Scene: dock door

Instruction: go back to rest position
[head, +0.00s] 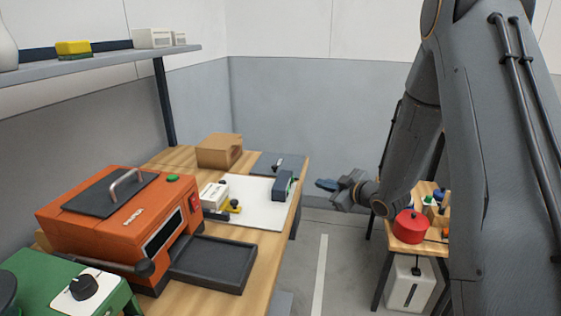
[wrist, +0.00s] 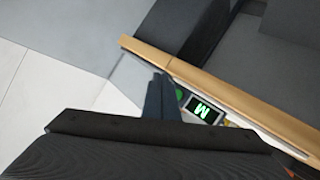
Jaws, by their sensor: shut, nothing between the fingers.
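My gripper (head: 328,184) is at the end of my arm in the head view, past the right edge of the wooden workbench (head: 262,254). It is shut and empty, with its fingers pointing left toward the bench. In the wrist view the closed fingers (wrist: 162,97) show dark, beside the bench edge (wrist: 215,90).
An orange machine (head: 125,222) with a dark tray (head: 213,264) stands on the bench. A white board (head: 258,215), a dark block (head: 283,185) and a cardboard box (head: 219,150) lie beyond. A small table with a red pot (head: 410,227) stands right. Floor between is clear.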

